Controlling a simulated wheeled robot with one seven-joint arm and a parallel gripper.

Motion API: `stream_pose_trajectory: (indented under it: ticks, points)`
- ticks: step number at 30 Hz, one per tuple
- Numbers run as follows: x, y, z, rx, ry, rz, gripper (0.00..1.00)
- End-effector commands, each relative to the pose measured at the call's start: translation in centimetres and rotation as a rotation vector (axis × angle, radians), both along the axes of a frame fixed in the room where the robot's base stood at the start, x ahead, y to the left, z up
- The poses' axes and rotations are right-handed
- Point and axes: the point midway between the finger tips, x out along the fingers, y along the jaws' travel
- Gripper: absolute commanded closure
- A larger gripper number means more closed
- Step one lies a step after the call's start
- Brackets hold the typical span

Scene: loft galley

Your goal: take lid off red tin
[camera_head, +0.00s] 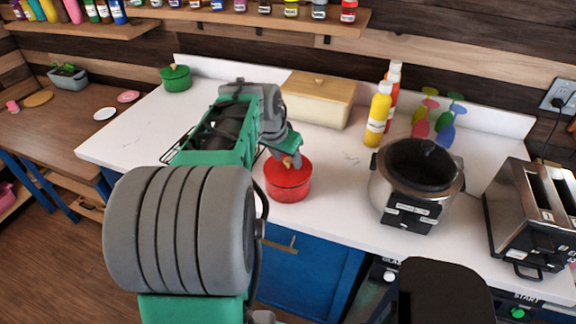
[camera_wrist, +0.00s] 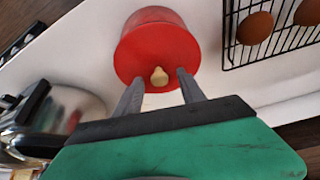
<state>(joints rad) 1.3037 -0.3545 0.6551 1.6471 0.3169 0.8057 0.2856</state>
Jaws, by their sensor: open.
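The red tin (camera_head: 289,187) stands on the white counter near its front edge, with its red lid (camera_head: 279,171) on top. In the wrist view the lid (camera_wrist: 158,50) faces me and has a pale knob (camera_wrist: 159,77). My gripper (camera_wrist: 159,82) is open, with its two grey fingers on either side of the knob. I cannot tell whether either finger touches it. In the head view my gripper (camera_head: 290,160) is over the lid and hides part of it and the knob.
A rice cooker (camera_head: 417,185) stands right of the tin, with a toaster (camera_head: 535,215) farther right. Behind are a cream bread box (camera_head: 318,100) and sauce bottles (camera_head: 378,115). A black wire rack (camera_wrist: 275,35) with brown eggs lies near the tin. A green pot (camera_head: 176,79) stands at the back left.

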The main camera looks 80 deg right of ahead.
Motion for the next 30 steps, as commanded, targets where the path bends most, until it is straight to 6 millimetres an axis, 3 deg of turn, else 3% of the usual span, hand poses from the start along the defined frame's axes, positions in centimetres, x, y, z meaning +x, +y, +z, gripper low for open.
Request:
stream_pose_trajectory:
  ticks: [3, 20, 30]
  points:
    - [0.01, 0.01, 0.03, -0.001, 0.000, 0.000, 0.54]
    - [0.02, 0.02, 0.06, -0.001, 0.001, 0.001, 1.00]
    - [0.02, 0.01, 0.09, -0.001, 0.001, 0.001, 1.00]
